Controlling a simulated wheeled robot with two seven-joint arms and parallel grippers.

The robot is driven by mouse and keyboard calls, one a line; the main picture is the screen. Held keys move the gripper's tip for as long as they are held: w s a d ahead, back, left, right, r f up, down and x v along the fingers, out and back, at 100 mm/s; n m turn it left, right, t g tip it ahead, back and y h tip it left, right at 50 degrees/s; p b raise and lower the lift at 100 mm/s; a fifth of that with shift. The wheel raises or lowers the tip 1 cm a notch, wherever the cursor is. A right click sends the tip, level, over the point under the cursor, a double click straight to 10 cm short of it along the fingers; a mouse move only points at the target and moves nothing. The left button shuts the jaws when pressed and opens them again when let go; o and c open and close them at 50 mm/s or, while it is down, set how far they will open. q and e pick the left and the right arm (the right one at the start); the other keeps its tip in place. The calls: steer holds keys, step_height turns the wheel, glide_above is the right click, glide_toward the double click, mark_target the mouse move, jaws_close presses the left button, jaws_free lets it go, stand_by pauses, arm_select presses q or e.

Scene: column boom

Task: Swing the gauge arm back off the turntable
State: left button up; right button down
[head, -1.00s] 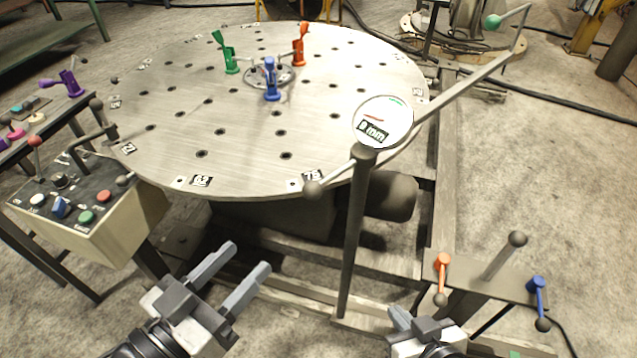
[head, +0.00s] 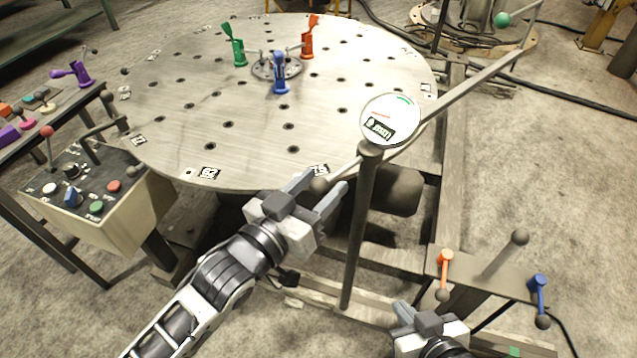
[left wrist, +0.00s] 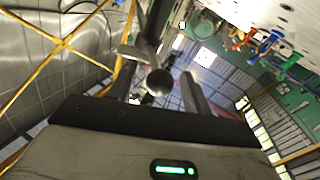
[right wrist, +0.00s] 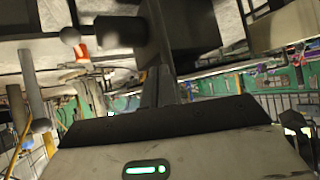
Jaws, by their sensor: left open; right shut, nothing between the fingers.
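The gauge arm (head: 470,93) is a long grey bar on top of a dark post (head: 359,235). A round white dial (head: 390,119) sits at the pivot. A dark ball knob (head: 318,185) ends the bar's short side near the turntable's front rim. My left gripper (head: 318,190) is open with its fingers on either side of this knob; the knob (left wrist: 159,82) shows between the fingers in the left wrist view. Contact cannot be told. My right gripper (head: 425,318) is shut and empty, low at the front.
A control box (head: 110,205) with buttons and levers stands at the left. A bracket with orange (head: 445,270) and blue (head: 539,290) levers stands right of my right gripper. Green, orange and blue clamps stand on the turntable.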

arm_select(q)
steer(key=shift+w+d, duration=0.1)
arm_select(e)
steer(key=shift+w, duration=0.1)
arm_select(q)
jaws_close()
steer(key=w+a+p, duration=0.1)
steer(key=w, duration=0.1)
steer(key=w+a+p, duration=0.1)
steer(key=shift+w+a+r, duration=0.1)
steer(key=shift+w+a, duration=0.25)
steer(key=shift+w, duration=0.05)
jaws_free()
steer(key=shift+w+d, duration=0.1)
arm_select(e)
steer(key=shift+d+r, duration=0.15)
steer(key=shift+r, duration=0.4)
